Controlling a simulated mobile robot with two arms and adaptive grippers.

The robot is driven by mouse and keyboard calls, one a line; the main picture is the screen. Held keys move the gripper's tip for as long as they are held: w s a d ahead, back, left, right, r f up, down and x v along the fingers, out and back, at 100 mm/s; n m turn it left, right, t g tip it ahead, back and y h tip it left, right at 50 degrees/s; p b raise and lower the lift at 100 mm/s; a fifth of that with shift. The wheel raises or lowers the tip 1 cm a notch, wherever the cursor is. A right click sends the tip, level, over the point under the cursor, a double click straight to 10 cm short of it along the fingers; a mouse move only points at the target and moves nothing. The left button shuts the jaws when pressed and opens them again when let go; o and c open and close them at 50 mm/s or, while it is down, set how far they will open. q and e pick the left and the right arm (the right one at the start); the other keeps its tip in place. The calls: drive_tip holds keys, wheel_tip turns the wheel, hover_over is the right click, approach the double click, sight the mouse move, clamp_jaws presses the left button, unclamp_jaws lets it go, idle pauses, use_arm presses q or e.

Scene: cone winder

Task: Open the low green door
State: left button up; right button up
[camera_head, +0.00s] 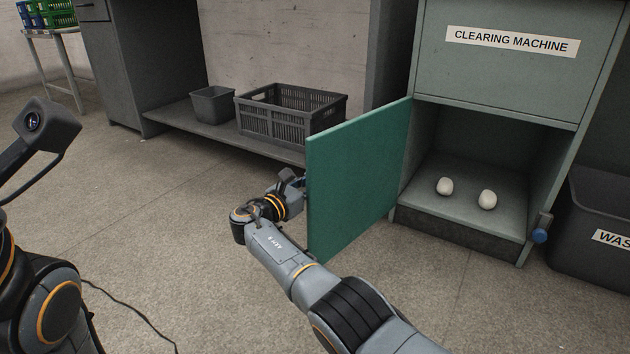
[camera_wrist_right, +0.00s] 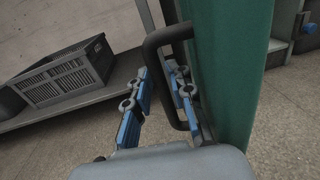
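The low green door (camera_head: 358,172) of the clearing machine stands swung wide open, hinged at the left of the lower compartment (camera_head: 470,165). Its dark U-shaped handle (camera_wrist_right: 154,50) shows in the right wrist view, on the door's outer face. My right gripper (camera_wrist_right: 162,95) has its fingers apart, one on each side of the handle bar, with a visible gap to the left finger. In the head view my right gripper (camera_head: 292,186) is at the door's outer face, partly hidden. My left arm is at the left edge; its gripper is not visible.
Two white rounded objects (camera_head: 466,193) lie in the compartment. A blue knob (camera_head: 539,236) sits at its right front edge. A dark waste bin (camera_head: 598,225) stands at right. A crate (camera_head: 290,115) and small bin (camera_head: 213,105) rest on a low shelf behind. The floor at left is clear except a cable.

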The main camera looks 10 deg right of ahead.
drive_tip(key=shift+r, duration=0.15)
wheel_tip(320, 180, up, 10)
drive_tip(key=shift+f, duration=0.15)
idle(0.3)
